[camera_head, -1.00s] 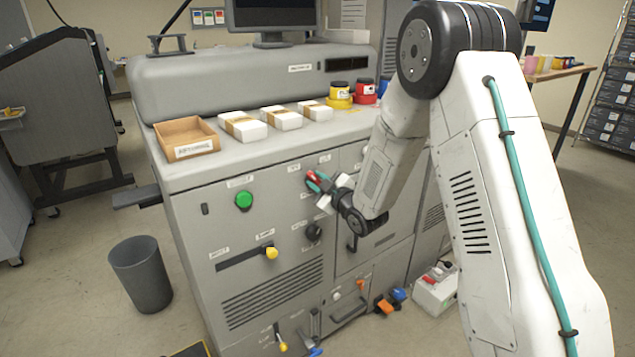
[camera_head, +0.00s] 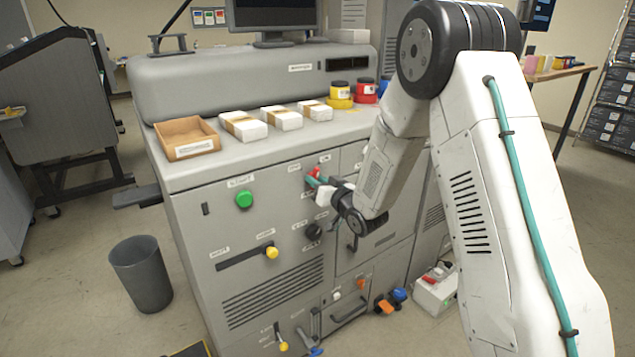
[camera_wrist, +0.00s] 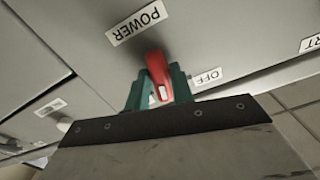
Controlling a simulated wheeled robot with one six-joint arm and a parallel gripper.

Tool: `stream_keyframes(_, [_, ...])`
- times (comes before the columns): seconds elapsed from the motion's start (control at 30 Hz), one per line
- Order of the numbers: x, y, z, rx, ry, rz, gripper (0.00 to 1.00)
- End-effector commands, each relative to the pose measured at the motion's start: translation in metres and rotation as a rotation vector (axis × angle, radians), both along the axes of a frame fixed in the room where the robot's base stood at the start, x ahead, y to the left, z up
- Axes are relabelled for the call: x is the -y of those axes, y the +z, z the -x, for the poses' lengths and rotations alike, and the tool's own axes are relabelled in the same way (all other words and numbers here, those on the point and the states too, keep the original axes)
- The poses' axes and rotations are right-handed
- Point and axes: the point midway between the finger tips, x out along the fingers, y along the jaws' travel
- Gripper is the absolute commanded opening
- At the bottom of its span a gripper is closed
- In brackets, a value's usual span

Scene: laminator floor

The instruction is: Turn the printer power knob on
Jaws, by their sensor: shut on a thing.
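The red power knob (camera_head: 314,173) is on the front panel of the grey machine (camera_head: 255,165), near its top edge. In the wrist view the red knob (camera_wrist: 158,72) sits between the two teal fingers of my gripper (camera_wrist: 160,90), just under a "POWER" label (camera_wrist: 137,23). An "OFF" label (camera_wrist: 207,77) is to the right of the knob in that view. My gripper (camera_head: 315,182) is shut on the knob at the panel. Its fingers hide part of the knob.
A green button (camera_head: 244,200), a yellow-knobbed slider (camera_head: 271,252) and a black knob (camera_head: 313,232) are on the same front. An open box (camera_head: 187,138) and several white packs stand on top. A grey bin (camera_head: 141,275) stands on the floor at left.

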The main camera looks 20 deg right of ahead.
Motion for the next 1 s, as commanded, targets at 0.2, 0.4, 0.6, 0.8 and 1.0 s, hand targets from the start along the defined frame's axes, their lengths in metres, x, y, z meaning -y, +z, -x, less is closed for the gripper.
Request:
stream_keyframes(0.2, [-0.0004, -0.0006, 0.0006, -0.064, 0.001, -0.19, 0.01])
stream_keyframes(0.4, [-0.0006, -0.0005, 0.0007, -0.112, 0.0, -0.339, 0.01])
stream_keyframes(0.6, [-0.0006, -0.0005, 0.0007, -0.148, 0.0, -0.447, 0.01])
stream_keyframes(0.8, [-0.0006, -0.0005, 0.0008, -0.168, 0.0, -0.51, 0.01])
stream_keyframes(1.0, [-0.0006, -0.0005, 0.0008, -0.176, 0.0, -0.534, 0.01])
